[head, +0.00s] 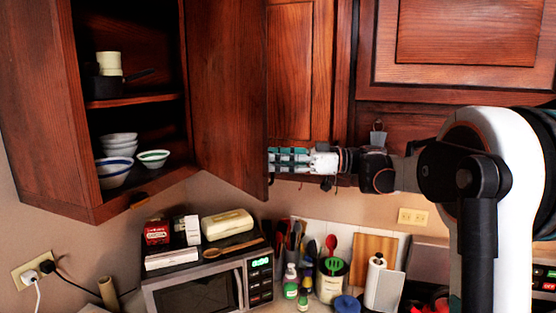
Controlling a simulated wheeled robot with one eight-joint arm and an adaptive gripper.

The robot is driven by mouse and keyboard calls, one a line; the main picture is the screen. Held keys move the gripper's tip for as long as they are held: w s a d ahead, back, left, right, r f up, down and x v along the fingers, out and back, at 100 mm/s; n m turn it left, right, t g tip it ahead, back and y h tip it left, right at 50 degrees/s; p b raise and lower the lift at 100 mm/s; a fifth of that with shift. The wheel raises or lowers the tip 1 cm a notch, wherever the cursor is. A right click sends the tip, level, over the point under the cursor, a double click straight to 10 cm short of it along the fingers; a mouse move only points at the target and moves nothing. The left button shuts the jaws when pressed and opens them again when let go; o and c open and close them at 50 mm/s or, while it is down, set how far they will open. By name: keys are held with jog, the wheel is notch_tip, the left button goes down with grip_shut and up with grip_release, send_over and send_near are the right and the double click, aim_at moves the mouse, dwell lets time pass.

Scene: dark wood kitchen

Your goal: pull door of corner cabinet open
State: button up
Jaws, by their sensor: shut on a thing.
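The corner cabinet (88,180) hangs at the upper left, and its dark wood door (226,95) stands open, swung out to the right so the shelves show. My gripper (280,158) comes in from the right at the door's right edge, low on the door. Its fingers are shut at that edge, and their tips are hidden behind the door. The handle does not show, so I cannot tell which part of the door the fingers hold.
The cabinet holds several bowls (120,150) and a dark pan (110,87) with cream cups. Below stand a microwave (205,285) with boxes on top, a utensil crock (331,280) and a cutting board (374,252). More closed cabinets (300,70) lie behind my arm.

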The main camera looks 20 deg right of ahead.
jog(key=v, duration=1.1)
jog(key=shift+d, duration=0.4)
jog(key=shift+s+f, duration=0.1)
